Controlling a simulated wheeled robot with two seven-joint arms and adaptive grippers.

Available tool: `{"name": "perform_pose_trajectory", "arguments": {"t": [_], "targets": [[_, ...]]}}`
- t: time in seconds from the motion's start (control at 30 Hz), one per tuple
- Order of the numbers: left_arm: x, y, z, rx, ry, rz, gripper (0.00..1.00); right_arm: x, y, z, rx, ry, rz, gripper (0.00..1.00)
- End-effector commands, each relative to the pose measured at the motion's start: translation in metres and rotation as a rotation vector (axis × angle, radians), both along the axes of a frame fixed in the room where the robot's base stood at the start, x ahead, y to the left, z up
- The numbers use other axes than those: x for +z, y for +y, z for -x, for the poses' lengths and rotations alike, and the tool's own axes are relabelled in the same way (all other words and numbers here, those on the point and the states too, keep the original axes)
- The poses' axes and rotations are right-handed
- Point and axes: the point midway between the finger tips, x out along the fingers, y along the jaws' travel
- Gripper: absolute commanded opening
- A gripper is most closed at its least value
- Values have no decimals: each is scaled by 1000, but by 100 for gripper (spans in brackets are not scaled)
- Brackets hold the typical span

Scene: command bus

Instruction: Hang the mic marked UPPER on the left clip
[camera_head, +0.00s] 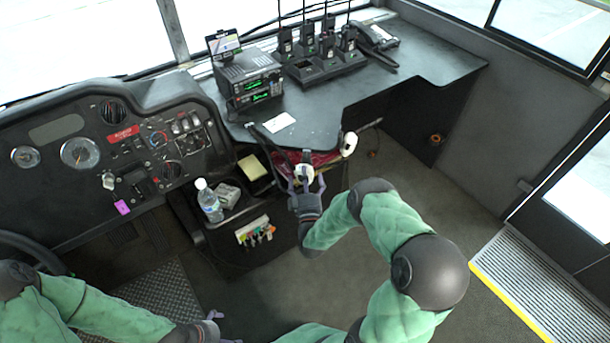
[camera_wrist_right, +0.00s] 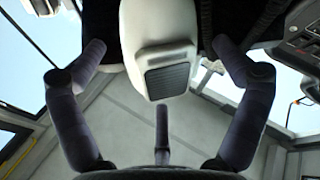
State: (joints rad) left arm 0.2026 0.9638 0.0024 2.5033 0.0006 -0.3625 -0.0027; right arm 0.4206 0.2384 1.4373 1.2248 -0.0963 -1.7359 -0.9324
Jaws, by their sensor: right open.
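A white mic (camera_head: 304,172) is at the front edge of the desk, just beyond my right gripper (camera_head: 307,184). In the right wrist view this pale mic with a dark ribbed grille (camera_wrist_right: 166,80) is between the spread fingers of my right gripper (camera_wrist_right: 160,58), with gaps on both sides. A second white mic (camera_head: 349,143) is farther right along the desk edge. No UPPER mark can be read on either mic. The clips cannot be made out clearly. My left gripper (camera_head: 220,326) is low at the bottom of the head view, partly cut off, far from the mics.
Two stacked radios (camera_head: 248,80) with green displays stand on the dark desk (camera_head: 405,85). A water bottle (camera_head: 209,202) stands left of my right gripper. The floor (camera_head: 440,205) to the right is clear.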

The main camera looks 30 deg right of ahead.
Motion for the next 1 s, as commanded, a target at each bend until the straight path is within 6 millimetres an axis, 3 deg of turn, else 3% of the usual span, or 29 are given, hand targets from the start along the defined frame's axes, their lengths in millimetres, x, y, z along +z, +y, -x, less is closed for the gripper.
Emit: {"name": "perform_pose_trajectory", "arguments": {"t": [0.47, 1.0], "targets": [[0, 0, 0, 0, 0, 0, 100, -4, 4, 9, 1, 4, -2, 100], [0, 0, 0, 0, 0, 0, 100, -30, 43, 92, 0, 4, -1, 100]]}}
